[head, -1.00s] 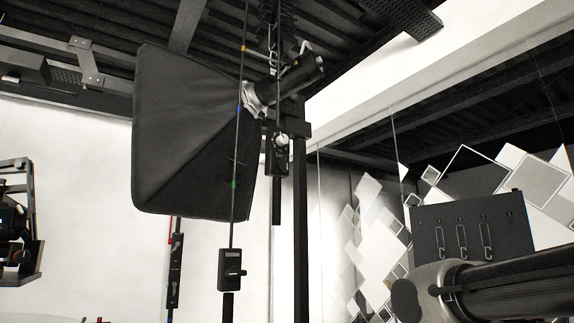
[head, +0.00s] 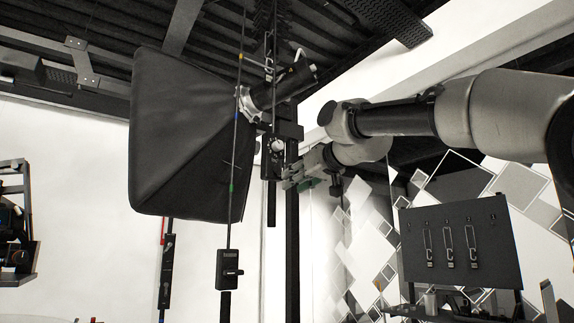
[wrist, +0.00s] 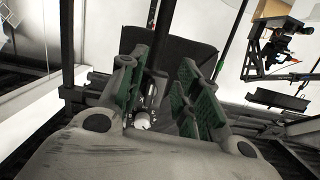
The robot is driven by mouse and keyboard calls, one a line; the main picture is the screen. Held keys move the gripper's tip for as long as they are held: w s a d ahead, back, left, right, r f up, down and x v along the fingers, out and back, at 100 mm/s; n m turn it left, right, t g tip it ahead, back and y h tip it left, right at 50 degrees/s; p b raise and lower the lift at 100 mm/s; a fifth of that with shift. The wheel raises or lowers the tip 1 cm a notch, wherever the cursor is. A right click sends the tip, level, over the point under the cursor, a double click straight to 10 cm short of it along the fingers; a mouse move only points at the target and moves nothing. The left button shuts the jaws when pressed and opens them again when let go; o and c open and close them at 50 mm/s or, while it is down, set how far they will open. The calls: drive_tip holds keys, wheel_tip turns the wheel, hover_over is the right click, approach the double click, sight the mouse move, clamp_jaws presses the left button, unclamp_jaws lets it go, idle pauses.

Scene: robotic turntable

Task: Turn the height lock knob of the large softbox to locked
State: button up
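The large black softbox (head: 185,140) hangs on the left of the head view, with its lamp head (head: 280,88) at its upper right. Below the lamp head, a black block carries a pale round knob (head: 277,146); its lock marking is too small to read. My gripper (head: 293,178) is to the right of and slightly below this block. In the wrist view my gripper (wrist: 162,72) has its green-padded fingers spread apart. A pale round knob (wrist: 142,122) shows between the fingers, low in the picture, with no clear contact. The softbox also shows beyond them (wrist: 185,52).
A small black control box (head: 229,268) with a lever hangs on a thin rod below the softbox. Another dark box (head: 167,272) hangs to its left. A dark panel with several hooks (head: 462,240) stands at the right. A vertical post is close to my gripper.

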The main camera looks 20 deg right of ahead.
drive_tip(key=t, duration=0.2)
approach(282, 166)
drive_tip(key=w, duration=0.2)
drive_tip(key=x, duration=0.7)
drive_tip(key=shift+w+a+r, duration=0.1)
drive_tip(key=shift+w+a, duration=0.2)
drive_tip(key=shift+a, duration=0.05)
drive_tip(key=c, duration=0.7)
